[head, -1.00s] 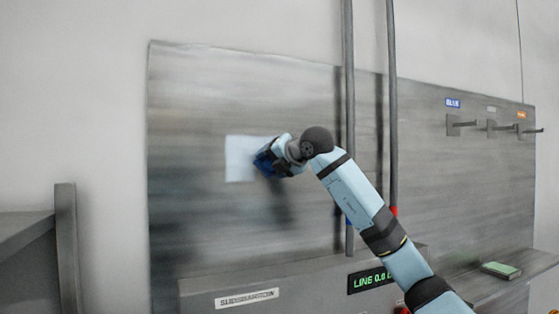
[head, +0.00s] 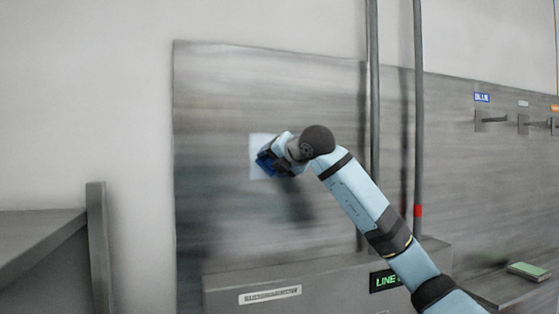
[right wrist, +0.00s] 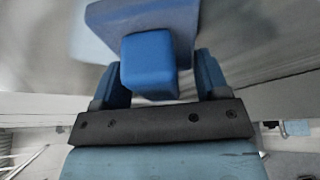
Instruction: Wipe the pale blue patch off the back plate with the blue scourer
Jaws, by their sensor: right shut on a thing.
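The pale blue patch (head: 257,145) is a light rectangle on the grey back plate (head: 215,90), left of the vertical pipes. My right gripper (head: 272,163) is in front of the patch and covers much of its right part. In the right wrist view the right gripper (right wrist: 157,85) is shut on the handle block of the blue scourer (right wrist: 150,60), whose wider pad lies beyond the block towards the plate. In the head view the scourer (head: 265,163) shows as a dark blue bit over the patch. I cannot tell whether it touches the plate. My left gripper is not in view.
Two vertical pipes (head: 373,90) stand in front of the plate, right of the gripper. Pegs (head: 490,121) stick out at the upper right. A box with a green display (head: 385,282) and a label sits below. A green block (head: 527,270) lies on the right ledge.

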